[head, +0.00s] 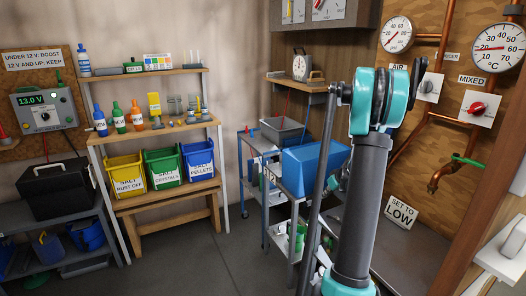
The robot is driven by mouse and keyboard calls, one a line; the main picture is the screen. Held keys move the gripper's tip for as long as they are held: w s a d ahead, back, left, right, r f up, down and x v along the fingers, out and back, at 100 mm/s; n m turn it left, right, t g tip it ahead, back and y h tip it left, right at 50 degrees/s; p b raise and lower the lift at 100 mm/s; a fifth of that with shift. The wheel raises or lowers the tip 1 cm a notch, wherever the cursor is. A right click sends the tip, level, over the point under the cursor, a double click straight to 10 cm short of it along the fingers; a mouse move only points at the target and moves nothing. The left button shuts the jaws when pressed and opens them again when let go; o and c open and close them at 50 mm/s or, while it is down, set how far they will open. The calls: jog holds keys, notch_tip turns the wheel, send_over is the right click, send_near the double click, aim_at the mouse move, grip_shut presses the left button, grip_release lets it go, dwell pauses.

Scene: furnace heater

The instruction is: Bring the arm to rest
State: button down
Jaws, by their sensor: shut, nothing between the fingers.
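My arm (362,190) rises from the bottom of the head view to a teal joint near the top, right of centre. A thin dark bar runs alongside it on the left. My gripper does not show in this view, so its place relative to things cannot be seen. The arm hides part of the floor and wall behind it.
Just left of the arm, a cart holds a blue bin (312,165) and a grey bin (283,130). A wooden panel (455,130) with gauges and copper pipes stands right. Shelves with salt bins (162,168) stand left. Open floor (205,262) lies at centre left.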

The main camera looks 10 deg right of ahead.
jog(key=s+a+r+m+g+h, duration=0.1)
jog(key=s+a+r, duration=0.1)
jog(key=s+a, duration=0.8)
jog(key=s+a+r+m+g, duration=0.1)
jog(key=s+a+r+m, duration=0.15)
jog(key=s+a, duration=0.8)
jog(key=s+f+h, duration=0.1)
jog(key=s+f, duration=0.1)
jog(key=s, duration=1)
jog(key=shift+s+f, duration=0.3)
jog(key=shift+s, duration=0.05)
jog(key=shift+m, duration=0.25)
jog(key=w+d+r+m+t, duration=0.1)
jog(key=w+d+r+m, duration=0.2)
jog(key=w, duration=0.8)
jog(key=w+d+r+m+t, duration=0.15)
jog(key=w+d, duration=0.25)
jog(key=w, duration=0.6)
jog(key=w+d+m+t+h, duration=0.15)
jog(key=w+d+m, duration=0.35)
jog(key=w+d, duration=0.95)
notch_tip(320, 180, down, 9)
jog(key=w+a, duration=0.1)
jog(key=w, duration=0.1)
jog(key=shift+a+t, duration=0.15)
jog(key=shift+t, duration=0.25)
